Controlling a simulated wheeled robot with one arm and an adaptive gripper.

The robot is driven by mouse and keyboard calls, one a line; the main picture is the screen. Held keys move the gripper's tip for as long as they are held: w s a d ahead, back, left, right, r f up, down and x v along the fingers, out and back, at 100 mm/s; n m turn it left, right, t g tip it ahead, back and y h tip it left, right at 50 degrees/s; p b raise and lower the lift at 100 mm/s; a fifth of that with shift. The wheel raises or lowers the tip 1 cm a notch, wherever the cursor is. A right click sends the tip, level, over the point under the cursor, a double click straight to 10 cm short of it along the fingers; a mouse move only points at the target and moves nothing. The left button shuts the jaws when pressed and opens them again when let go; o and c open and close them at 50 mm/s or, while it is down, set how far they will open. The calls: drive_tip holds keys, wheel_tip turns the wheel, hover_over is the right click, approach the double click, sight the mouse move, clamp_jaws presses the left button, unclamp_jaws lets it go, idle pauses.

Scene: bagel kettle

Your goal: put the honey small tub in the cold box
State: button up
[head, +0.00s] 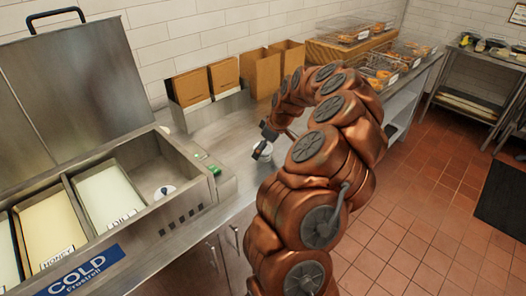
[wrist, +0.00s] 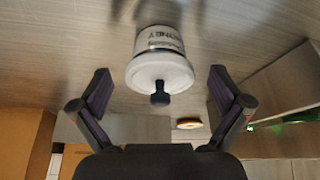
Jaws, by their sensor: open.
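The honey small tub (wrist: 160,62) is white with dark lettering reading HONEY and a dark knob on its end. It stands on the steel counter and shows small and partly hidden in the head view (head: 266,149). My gripper (wrist: 159,78) is open, with one finger on each side of the tub and gaps between. In the head view my gripper (head: 264,142) is at the tub, above the counter. The cold box (head: 85,272) is at the left with its steel lid (head: 75,85) raised. It holds pans labelled HONEY (head: 52,232) and DILL (head: 107,196).
The cold box's right section (head: 148,174) is mostly bare steel, with a small round white item (head: 164,191) in it. Cardboard-coloured boxes (head: 262,72) stand along the wall behind my gripper. Clear trays of bagels (head: 378,68) stand farther right.

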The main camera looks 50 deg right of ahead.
drive_tip(key=shift+w+f, duration=0.2)
drive_tip(key=shift+f, duration=0.2)
drive_tip(key=shift+a, duration=0.1)
drive_tip(key=c, duration=1.4)
drive_tip(key=shift+r, duration=0.1)
drive_tip(key=shift+c, duration=0.2)
